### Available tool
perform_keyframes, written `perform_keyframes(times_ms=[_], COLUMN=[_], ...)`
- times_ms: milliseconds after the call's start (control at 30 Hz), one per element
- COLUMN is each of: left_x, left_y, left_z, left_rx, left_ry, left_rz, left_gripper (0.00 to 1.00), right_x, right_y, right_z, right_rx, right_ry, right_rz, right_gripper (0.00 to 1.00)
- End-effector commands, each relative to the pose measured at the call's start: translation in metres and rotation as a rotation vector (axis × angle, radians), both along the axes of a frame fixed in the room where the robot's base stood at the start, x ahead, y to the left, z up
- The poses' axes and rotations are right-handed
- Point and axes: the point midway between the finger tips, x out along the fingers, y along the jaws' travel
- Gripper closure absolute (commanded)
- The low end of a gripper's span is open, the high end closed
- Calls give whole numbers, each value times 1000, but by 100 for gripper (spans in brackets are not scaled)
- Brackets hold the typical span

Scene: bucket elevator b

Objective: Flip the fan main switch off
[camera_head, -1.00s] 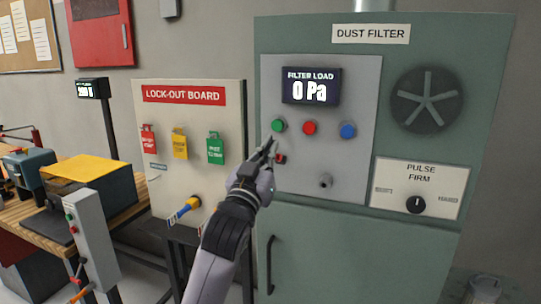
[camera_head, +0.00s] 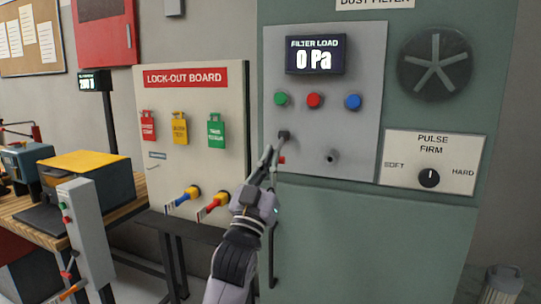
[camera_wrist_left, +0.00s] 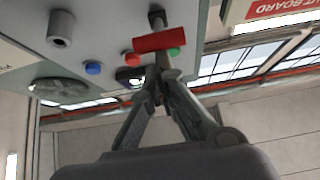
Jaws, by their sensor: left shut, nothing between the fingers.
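The lever switch on the dust filter's grey panel has a dark pivot (camera_head: 283,136) below the green button, and its red handle (camera_head: 282,160) hangs below the pivot. I take it for the fan main switch; no label is readable. My left gripper (camera_head: 268,152) is shut and empty, its tips just left of the red handle. In the left wrist view, the red handle (camera_wrist_left: 160,41) crosses just beyond the shut fingertips (camera_wrist_left: 164,72). I cannot tell whether they touch. My right gripper is out of view.
Green (camera_head: 281,99), red (camera_head: 314,101) and blue (camera_head: 353,102) buttons sit above the lever. A small knob (camera_head: 332,157) is to its right. The lock-out board (camera_head: 190,135) stands left, with yellow-and-blue and red-and-yellow handles low on it. A cabinet door handle (camera_head: 271,255) is below.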

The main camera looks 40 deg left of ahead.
Motion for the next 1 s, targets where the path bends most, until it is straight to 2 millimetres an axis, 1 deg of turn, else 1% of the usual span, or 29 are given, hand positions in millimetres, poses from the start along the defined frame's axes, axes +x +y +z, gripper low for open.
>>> perform_keyframes(times_ms=[33,200,600,800,1000], left_x=[2,8,25,28,29], left_y=[1,2,6,6,6], left_z=[-8,-22,-46,-51,-52], left_rx=[-3,-2,-5,-6,-7], left_ry=[1,2,13,16,17], left_rz=[0,0,0,-2,-2], left_gripper=[100,100,100,100,100], right_x=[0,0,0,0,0], right_y=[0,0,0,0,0], right_z=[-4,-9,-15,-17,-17], right_rx=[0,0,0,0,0], right_ry=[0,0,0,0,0], right_rz=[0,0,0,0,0], right_gripper=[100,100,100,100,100])
